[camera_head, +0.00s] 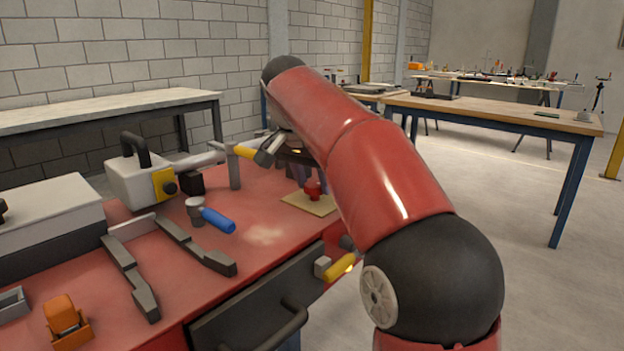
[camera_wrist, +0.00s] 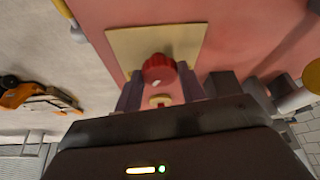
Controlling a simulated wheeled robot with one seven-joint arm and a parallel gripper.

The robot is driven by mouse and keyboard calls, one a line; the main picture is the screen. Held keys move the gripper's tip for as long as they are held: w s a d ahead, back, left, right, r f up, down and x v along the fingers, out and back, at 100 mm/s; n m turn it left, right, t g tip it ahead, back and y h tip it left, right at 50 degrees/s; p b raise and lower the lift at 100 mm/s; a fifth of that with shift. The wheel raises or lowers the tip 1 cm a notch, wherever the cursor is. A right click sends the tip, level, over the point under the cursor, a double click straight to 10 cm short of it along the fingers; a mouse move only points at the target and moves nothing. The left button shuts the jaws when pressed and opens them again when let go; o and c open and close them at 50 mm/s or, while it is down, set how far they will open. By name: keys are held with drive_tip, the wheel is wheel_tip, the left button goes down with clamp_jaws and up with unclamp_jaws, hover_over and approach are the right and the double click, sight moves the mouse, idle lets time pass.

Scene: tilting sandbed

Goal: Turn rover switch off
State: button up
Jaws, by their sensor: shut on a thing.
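A red knob (camera_head: 314,188) stands on a beige square plate (camera_head: 322,208) on the red bench top. In the wrist view the knob (camera_wrist: 157,69) sits on the same plate (camera_wrist: 185,38), between the tips of my gripper (camera_wrist: 160,80). My gripper's two dark fingers are shut on the knob's sides. A small pale yellow piece (camera_wrist: 160,100) shows between the fingers; I cannot tell what it is. In the head view my gripper (camera_head: 300,174) is partly hidden behind my red arm.
A yellow-handled hammer (camera_head: 249,153) lies beside a grey post (camera_head: 233,168). A blue-handled tool (camera_head: 217,219), dark bars (camera_head: 195,247), an orange block (camera_head: 66,318) and a white case (camera_head: 140,182) share the bench. A drawer handle (camera_head: 285,322) juts from its front.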

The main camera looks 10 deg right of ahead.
drive_tip(key=n+y, duration=0.1)
drive_tip(key=n, duration=0.2)
drive_tip(key=shift+s+d+n+t, duration=0.1)
drive_tip(key=shift+d+n+t, duration=0.05)
drive_tip(key=shift+n+t, duration=0.2)
drive_tip(key=n+y, duration=0.1)
drive_tip(key=n, duration=0.1)
drive_tip(key=n+y, duration=0.1)
drive_tip(key=n, duration=0.1)
drive_tip(key=shift+d+n+t, duration=0.2)
drive_tip(key=shift+n+t, duration=0.05)
drive_tip(key=n+y, duration=0.1)
drive_tip(key=n, duration=0.2)
drive_tip(key=shift+d, duration=0.15)
drive_tip(key=shift+d+n+g+y, duration=0.15)
drive_tip(key=shift+n+y, duration=0.3)
drive_tip(key=shift+n, duration=0.65)
drive_tip(key=shift+a+n+g+y, duration=0.1)
drive_tip(key=shift+n+g+y, duration=0.25)
drive_tip(key=shift+n, duration=0.75)
drive_tip(key=o, duration=1)
drive_tip(key=shift+c, duration=0.2)
drive_tip(key=v, duration=0.7)
drive_tip(key=shift+d+r, duration=0.2)
drive_tip(key=shift+r, duration=0.15)
